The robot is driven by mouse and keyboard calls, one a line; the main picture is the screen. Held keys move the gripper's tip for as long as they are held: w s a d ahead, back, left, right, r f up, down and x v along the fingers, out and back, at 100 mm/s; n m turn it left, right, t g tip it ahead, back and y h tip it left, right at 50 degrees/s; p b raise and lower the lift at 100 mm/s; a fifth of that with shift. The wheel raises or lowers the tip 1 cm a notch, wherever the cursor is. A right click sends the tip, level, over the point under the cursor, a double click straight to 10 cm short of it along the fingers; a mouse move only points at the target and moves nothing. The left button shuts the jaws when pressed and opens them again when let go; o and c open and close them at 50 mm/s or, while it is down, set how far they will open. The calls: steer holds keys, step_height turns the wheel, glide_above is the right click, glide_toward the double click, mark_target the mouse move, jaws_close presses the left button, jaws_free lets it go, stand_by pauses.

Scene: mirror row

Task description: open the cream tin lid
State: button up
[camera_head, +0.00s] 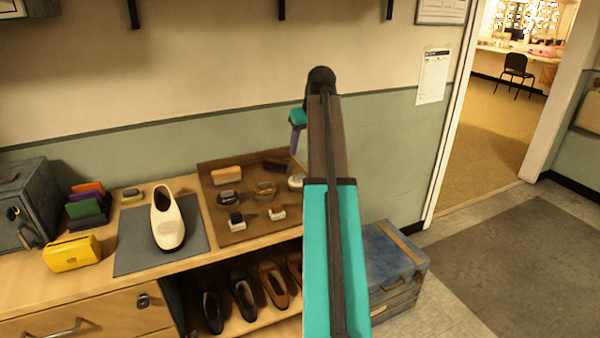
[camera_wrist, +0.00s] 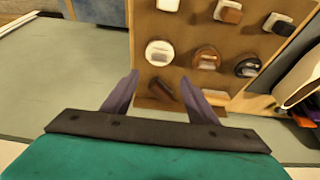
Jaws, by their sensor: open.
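The cream tin, a small round pale tin, stands at the right edge of the brown board (camera_head: 205,190). In the head view the cream tin (camera_head: 295,182) is partly hidden behind my arm. In the wrist view the cream tin (camera_wrist: 159,53) shows whole, just beyond my fingertips, with a light bar across its top. My gripper (camera_wrist: 160,78) is open and empty, with its two purple fingers apart. In the head view my gripper (camera_head: 294,148) is above the back of the board, mostly hidden by the arm. No contact with the tin shows.
A brown tin (camera_wrist: 206,58) and a black tin (camera_wrist: 248,67) stand beside it, with a dark brush (camera_wrist: 160,93) near my fingers. Several brushes share the board. A cream shoe (camera_head: 167,218) stands on a grey mat (camera_head: 130,245). A blue chest (camera_head: 390,255) is right.

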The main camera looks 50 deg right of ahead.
mark_target(299, 174)
steer(key=shift+p+x, duration=0.8)
steer(key=shift+x, duration=6.05)
steer(key=shift+s, duration=0.1)
steer(key=shift+c, duration=0.4)
jaws_close()
